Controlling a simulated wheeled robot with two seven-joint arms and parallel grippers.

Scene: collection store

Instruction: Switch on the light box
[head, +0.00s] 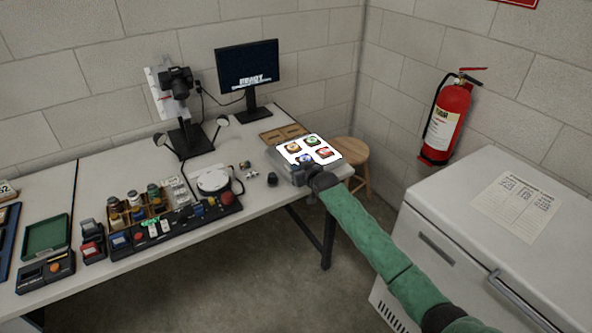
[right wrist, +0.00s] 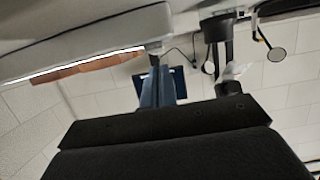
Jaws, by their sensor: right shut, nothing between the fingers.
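The light box (head: 309,150) stands at the right end of the long table. Its top glows bright white, with several small coloured items lying on it. Its glowing edge also shows as a thin white line in the right wrist view (right wrist: 75,65). My right gripper (head: 300,171) is at the front side of the box, at the end of my green-sleeved arm. In the right wrist view its fingers (right wrist: 154,50) are together and empty, with their tips by the box's side. I cannot tell whether they touch it. The switch is hidden. My left gripper is out of view.
A wooden tray (head: 283,134) lies behind the box, and a monitor (head: 247,65) stands further back. A camera stand (head: 189,138) and a round white device (head: 213,181) are to the left. A stool (head: 350,150) and white chest (head: 500,225) are to the right.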

